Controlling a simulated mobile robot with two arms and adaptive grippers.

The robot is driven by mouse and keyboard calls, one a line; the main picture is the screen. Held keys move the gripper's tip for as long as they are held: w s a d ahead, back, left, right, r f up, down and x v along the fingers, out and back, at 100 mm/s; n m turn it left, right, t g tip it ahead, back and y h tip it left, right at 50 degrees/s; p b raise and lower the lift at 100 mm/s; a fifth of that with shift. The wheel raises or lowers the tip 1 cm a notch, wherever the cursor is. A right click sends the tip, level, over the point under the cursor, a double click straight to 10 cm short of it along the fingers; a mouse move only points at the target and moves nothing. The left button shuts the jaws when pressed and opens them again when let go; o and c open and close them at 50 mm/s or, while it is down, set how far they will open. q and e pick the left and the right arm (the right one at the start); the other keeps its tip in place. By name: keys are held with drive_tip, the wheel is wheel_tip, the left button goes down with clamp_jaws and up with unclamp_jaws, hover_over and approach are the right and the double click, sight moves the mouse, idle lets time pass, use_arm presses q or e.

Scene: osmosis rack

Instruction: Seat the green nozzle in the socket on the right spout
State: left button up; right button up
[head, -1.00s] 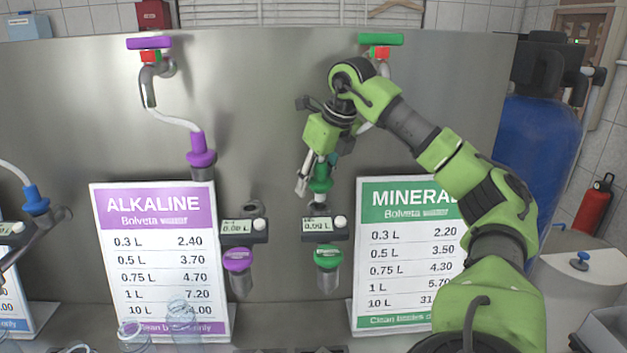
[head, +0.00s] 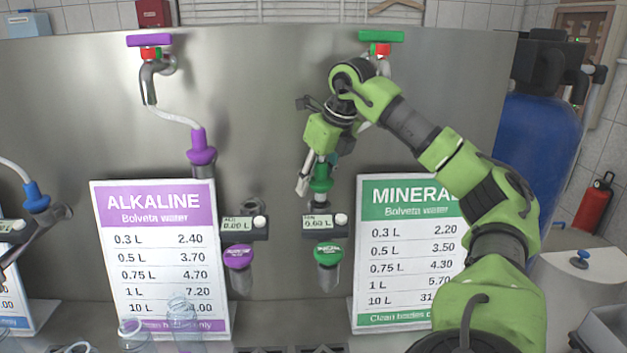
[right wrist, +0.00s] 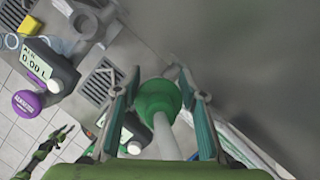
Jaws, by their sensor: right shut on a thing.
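The green nozzle (head: 321,180) hangs roughly upright in front of the steel panel, just above the right meter. My right gripper (head: 318,172) is shut on it from above. In the right wrist view the nozzle (right wrist: 158,98) sits between the two fingers, with its white hose running back toward the camera. The nozzle's lower end is close over the grey socket of the right spout (head: 318,204). The body and fingers hide the joint, so I cannot tell whether it is in the socket. My left gripper (right wrist: 64,133) shows small and far below in the right wrist view; its jaws are unclear.
The MINERAL sign (head: 405,180) stands close on the right. Clear bottles (head: 183,318) stand at lower left.

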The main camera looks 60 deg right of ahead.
sight(316, 191)
drive_tip(key=shift+f, duration=0.15)
drive_tip(key=shift+d+f+b, duration=0.1)
drive_tip(key=shift+f+b, duration=0.8)
drive_tip(key=shift+f, duration=0.1)
drive_tip(key=shift+f, duration=0.1)
drive_tip(key=shift+f, duration=0.35)
drive_tip(key=shift+d, duration=0.1)
drive_tip(key=o, duration=1.8)
drive_tip(key=shift+o, duration=0.2)
drive_tip(key=shift+r, duration=0.1)
